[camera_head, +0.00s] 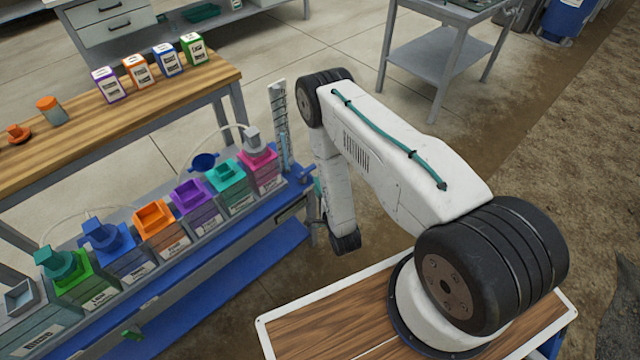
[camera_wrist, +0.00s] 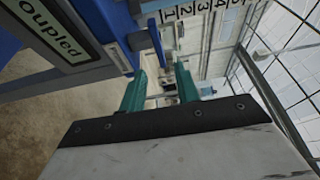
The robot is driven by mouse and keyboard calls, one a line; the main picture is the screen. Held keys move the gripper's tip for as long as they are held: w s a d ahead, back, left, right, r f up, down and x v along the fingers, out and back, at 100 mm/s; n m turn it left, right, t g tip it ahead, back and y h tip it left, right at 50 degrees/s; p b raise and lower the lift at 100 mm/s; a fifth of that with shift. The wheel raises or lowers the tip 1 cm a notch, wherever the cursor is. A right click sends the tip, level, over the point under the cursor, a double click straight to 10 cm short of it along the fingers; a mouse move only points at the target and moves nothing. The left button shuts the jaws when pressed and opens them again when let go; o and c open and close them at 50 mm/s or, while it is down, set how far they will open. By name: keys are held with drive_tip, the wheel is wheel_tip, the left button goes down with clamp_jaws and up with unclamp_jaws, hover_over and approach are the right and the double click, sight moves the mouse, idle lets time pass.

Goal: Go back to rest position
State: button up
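My gripper (camera_wrist: 161,75) shows in the wrist view as two teal fingers with a clear gap between them. It is open, and I see nothing held in it. A blue part with a label ending in "oupled" (camera_wrist: 58,32) is close on the left of the wrist view. In the head view my arm reaches from its base over to the right end of the blue skid (camera_head: 240,250) and bends down there. The gripper is mostly hidden behind the forearm in that view; only a bit of teal shows beside the skid's end.
The skid carries a row of coloured tanks, with a pink-lidded one (camera_head: 262,172) nearest my arm. An upright scale (camera_head: 279,122) stands at its right end. A wooden bench (camera_head: 100,112) with several small boxes is behind. A grey table (camera_head: 440,58) stands at the back; floor between is clear.

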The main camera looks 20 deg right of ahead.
drive_tip(key=shift+d, duration=0.4)
